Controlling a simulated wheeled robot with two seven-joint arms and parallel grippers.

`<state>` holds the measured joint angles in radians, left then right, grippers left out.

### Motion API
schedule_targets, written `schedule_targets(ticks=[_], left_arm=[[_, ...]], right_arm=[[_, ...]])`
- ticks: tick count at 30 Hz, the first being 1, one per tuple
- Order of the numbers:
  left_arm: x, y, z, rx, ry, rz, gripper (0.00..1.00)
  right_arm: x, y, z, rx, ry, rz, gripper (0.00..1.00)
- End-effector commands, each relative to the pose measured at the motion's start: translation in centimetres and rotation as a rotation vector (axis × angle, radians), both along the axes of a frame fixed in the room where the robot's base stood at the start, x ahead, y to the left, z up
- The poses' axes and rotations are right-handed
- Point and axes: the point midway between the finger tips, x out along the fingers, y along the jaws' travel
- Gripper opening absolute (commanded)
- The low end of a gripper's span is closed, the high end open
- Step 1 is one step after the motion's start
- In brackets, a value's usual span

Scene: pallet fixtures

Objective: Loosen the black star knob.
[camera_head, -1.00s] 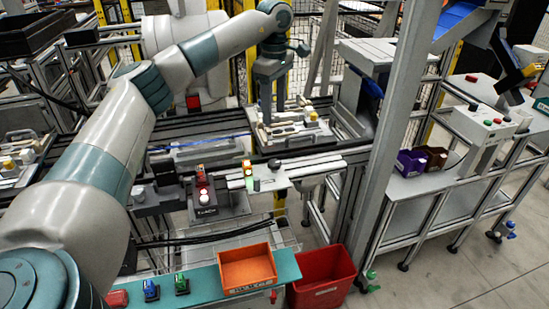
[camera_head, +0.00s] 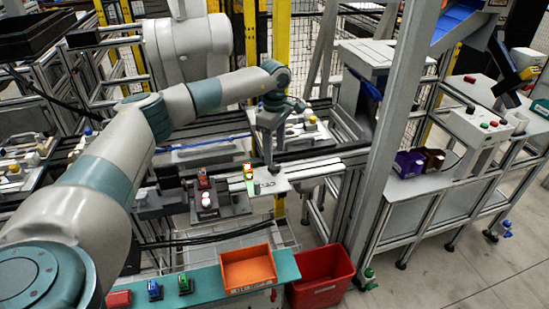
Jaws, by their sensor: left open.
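The black star knob (camera_head: 274,169) sits on a light metal plate (camera_head: 270,186) at the end of the rail, near the middle of the head view. My left gripper (camera_head: 270,157) points down right over the knob. Its fingers are open and reach down to about the knob's height. The fingers hide most of the knob, and I cannot tell whether they touch it. My right gripper does not show.
A small yellow, orange and green part (camera_head: 248,175) stands just left of the knob. A black box with a white button (camera_head: 206,200) is farther left. A grey upright post (camera_head: 395,130) rises to the right. An orange bin (camera_head: 247,270) and a red bin (camera_head: 322,278) are in front.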

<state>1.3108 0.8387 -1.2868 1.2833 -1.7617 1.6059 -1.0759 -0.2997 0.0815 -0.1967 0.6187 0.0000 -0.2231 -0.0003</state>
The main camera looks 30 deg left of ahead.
Motion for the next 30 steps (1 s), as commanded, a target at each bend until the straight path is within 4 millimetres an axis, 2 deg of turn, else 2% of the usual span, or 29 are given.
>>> schedule_targets(ticks=[3, 9, 15, 22, 23, 27, 28, 30], left_arm=[[-0.1, 0.0, -1.8, 0.000, 0.003, 0.001, 0.50], [0.0, 0.0, -4.1, 0.001, 0.002, 0.001, 0.50], [0.0, 0.0, -4.9, 0.000, 0.000, 0.001, 0.50], [0.0, 0.0, -5.0, 0.000, 0.000, 0.000, 0.50], [0.0, 0.0, -5.0, 0.000, 0.000, 0.001, 0.48], [0.0, 0.0, -5.0, 0.000, 0.000, 0.000, 0.15], [0.0, 0.0, -5.0, 0.000, 0.000, 0.000, 0.09], [0.0, 0.0, -5.0, 0.000, 0.000, 0.001, 0.09]], right_arm=[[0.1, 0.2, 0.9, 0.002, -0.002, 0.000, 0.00], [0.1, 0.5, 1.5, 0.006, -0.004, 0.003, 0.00], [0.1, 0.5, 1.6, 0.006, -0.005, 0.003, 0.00], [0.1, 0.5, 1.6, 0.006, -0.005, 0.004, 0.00], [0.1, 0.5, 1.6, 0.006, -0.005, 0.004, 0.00], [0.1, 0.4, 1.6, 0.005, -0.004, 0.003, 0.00], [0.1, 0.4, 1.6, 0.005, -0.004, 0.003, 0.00], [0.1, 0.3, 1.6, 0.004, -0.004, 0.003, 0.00]])
